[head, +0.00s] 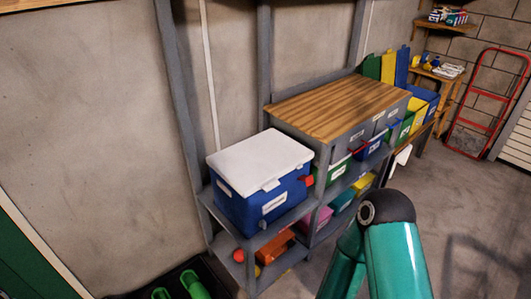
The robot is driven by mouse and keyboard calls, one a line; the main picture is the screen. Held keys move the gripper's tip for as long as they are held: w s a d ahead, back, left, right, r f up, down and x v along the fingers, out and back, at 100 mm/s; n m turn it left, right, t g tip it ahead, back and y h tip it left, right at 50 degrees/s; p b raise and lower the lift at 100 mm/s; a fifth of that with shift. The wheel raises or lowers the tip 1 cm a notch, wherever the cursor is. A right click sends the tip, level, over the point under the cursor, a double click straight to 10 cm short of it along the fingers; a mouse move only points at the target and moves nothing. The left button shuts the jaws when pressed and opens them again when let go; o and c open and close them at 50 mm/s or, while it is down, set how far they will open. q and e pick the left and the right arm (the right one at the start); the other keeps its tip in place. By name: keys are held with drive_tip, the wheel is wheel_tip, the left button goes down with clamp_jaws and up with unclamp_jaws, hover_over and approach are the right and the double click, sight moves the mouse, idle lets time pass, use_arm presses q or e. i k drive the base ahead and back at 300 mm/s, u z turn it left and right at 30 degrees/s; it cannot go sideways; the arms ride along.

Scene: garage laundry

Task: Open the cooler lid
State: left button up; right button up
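The cooler (258,205) is a blue box with a white lid (262,160), standing on the top of a low grey shelf left of the wooden worktop. The lid lies flat and shut on the box. White latch tabs sit along the lid's front edge, and a white label and a red part show on the blue body. A teal link of my arm comes in at the lower right, apart from the cooler. Neither of my grippers is in view.
A wooden worktop (338,104) adjoins the cooler on the right, with coloured bins below it. Grey uprights (183,110) stand close behind the cooler. A red ball (239,255) and an orange item (276,246) lie on the lower shelf.

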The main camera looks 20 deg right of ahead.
sight(257, 163)
drive_tip(key=z, duration=1.75)
drive_tip(key=i, duration=0.1)
drive_tip(key=u, duration=3.1)
drive_tip(key=k, duration=0.9)
drive_tip(key=z, duration=0.7)
drive_tip(key=i, duration=1.05)
drive_tip(key=z, duration=0.05)
